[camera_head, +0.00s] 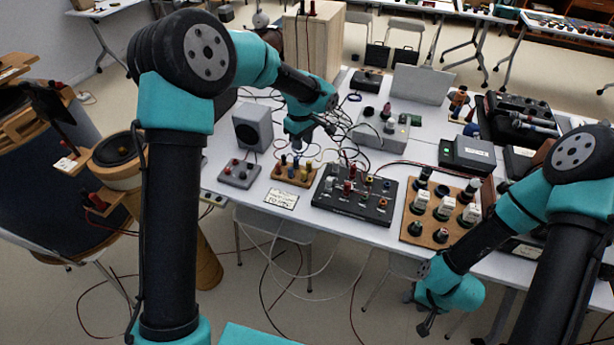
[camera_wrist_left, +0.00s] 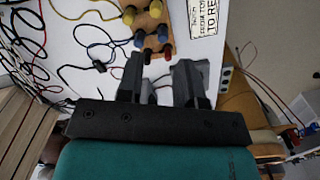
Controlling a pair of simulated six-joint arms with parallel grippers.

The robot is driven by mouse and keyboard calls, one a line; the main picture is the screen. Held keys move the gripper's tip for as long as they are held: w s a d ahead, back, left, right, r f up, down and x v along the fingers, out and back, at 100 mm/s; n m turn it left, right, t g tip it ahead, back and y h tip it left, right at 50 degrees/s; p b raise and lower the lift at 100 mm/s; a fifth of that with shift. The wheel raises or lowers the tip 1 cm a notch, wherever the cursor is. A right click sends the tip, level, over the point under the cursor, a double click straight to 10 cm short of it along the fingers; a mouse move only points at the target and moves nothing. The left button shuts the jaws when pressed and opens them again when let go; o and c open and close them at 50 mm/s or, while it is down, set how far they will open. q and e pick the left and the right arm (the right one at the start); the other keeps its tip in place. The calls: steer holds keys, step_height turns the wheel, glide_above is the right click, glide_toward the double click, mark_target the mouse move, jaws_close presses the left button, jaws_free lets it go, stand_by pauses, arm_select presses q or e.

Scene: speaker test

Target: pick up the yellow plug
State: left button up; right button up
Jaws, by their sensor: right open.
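A small wooden block (camera_head: 281,178) holds several yellow, blue and dark plugs upright on the white table. A yellow plug (camera_head: 309,167) stands near its right end. My left gripper (camera_head: 303,142) is above the block. In the left wrist view its two dark fingers (camera_wrist_left: 162,72) are apart, with nothing seen held between them; the block lies just beyond their tips. My right gripper (camera_head: 425,326) is open and empty, low in front of the table.
A grey speaker (camera_head: 246,135) and a small grey socket box (camera_head: 240,174) stand left of the block. A black panel with plugs (camera_head: 340,206) and a brown board with labelled parts (camera_head: 425,229) are to the right. Loose cables cross the table behind the block.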

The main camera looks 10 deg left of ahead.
arm_select(q)
steer(key=shift+w+r+n, duration=0.3)
steer(key=shift+r, duration=0.45)
glide_toward(304, 172)
step_height(304, 172, down, 5)
steer(key=shift+s+f, duration=0.1)
steer(key=shift+f, duration=0.3)
steer(key=shift+w+f, duration=0.2)
steer(key=shift+f, duration=2.45)
